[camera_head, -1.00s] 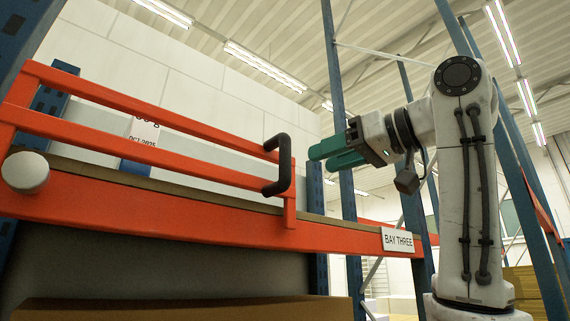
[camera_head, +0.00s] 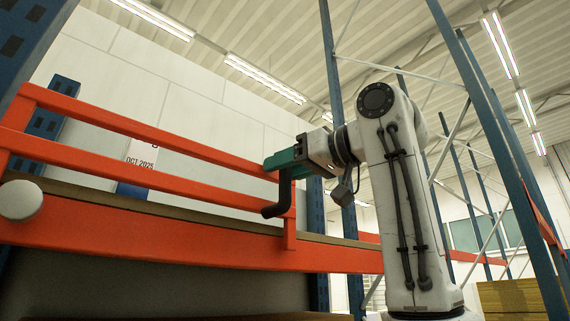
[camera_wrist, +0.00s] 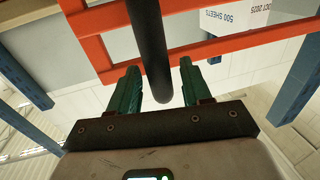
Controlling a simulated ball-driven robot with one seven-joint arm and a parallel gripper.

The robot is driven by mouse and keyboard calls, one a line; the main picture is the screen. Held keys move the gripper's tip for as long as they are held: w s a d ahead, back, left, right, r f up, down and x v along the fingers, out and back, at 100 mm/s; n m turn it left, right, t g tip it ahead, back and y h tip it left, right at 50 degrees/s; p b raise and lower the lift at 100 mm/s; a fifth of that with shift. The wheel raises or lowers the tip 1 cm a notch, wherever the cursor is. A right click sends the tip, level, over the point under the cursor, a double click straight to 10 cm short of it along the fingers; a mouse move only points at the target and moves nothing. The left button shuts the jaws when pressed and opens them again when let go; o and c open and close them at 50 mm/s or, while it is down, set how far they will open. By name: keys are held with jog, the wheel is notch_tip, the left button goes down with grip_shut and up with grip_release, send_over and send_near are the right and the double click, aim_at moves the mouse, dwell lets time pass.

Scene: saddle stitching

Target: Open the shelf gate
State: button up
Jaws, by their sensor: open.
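The orange shelf gate (camera_head: 152,134) spans the bay above an orange beam, its rails level across the opening. Its black handle (camera_head: 276,209) is at the gate's right end, and the handle's upper part is hidden behind my gripper. My gripper (camera_head: 270,163) with teal fingers is at the handle's top. In the wrist view, the black handle bar (camera_wrist: 151,55) comes down between the two teal fingers of my gripper (camera_wrist: 160,75), which are apart on either side of it. I see gaps between the bar and both fingers.
A round white knob (camera_head: 20,200) sits at the left end of the orange beam (camera_head: 180,238). Blue uprights (camera_head: 340,110) stand behind and right of the gate. Yellow stacks (camera_head: 508,298) are at the lower right.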

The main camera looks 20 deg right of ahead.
jog(key=shift+w+a, duration=0.15)
jog(key=shift+w, duration=0.05)
grip_shut()
dwell(0.4)
